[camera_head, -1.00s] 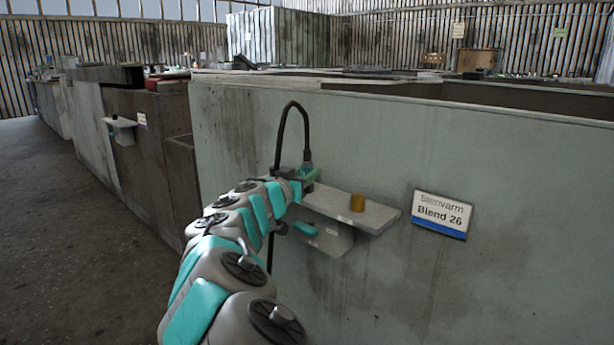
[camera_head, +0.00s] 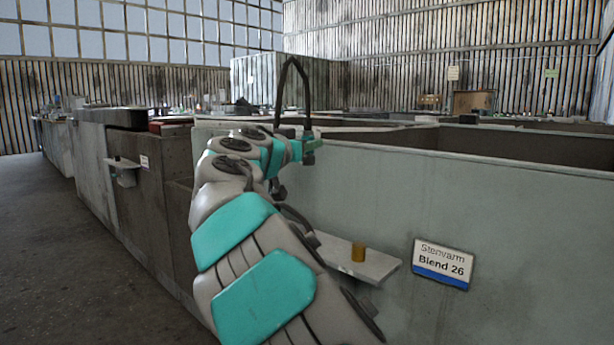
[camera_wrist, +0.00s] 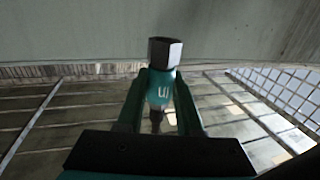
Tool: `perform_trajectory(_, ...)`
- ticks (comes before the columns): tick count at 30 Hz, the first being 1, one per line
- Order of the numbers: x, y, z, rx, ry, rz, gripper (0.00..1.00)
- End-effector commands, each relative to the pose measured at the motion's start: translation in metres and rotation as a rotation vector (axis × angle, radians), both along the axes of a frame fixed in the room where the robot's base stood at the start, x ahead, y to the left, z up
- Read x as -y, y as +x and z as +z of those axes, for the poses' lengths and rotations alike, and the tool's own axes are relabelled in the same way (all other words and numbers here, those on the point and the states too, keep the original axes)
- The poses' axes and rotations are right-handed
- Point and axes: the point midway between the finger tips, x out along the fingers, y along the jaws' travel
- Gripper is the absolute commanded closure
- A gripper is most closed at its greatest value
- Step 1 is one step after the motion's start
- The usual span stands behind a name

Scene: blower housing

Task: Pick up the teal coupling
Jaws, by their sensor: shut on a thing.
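The teal coupling (camera_wrist: 158,92) is between the two fingers of my gripper (camera_wrist: 160,95) in the wrist view. It has a grey hexagonal end and a white mark on its teal body. In the head view my gripper (camera_head: 307,150) is shut on the coupling, high above the small shelf and near the top edge of the grey-green wall. The coupling is small and partly hidden there. A black hose (camera_head: 292,62) arches up from the coupling and down behind my arm.
Another small shelf (camera_head: 124,172) is on the darker wall at left. Open floor (camera_head: 75,270) lies at left.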

Motion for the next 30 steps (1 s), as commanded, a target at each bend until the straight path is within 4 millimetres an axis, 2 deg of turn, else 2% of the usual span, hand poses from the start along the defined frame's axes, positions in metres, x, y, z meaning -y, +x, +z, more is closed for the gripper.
perform_trajectory(3, -0.003, 0.000, 0.029, 0.006, 0.003, 0.007, 1.00)
perform_trajectory(12, -0.002, 0.000, 0.074, 0.003, 0.002, 0.004, 1.00)
perform_trajectory(21, -0.001, 0.000, 0.092, 0.000, -0.001, 0.002, 1.00)
perform_trajectory(30, -0.001, -0.001, 0.096, 0.002, 0.000, 0.002, 1.00)
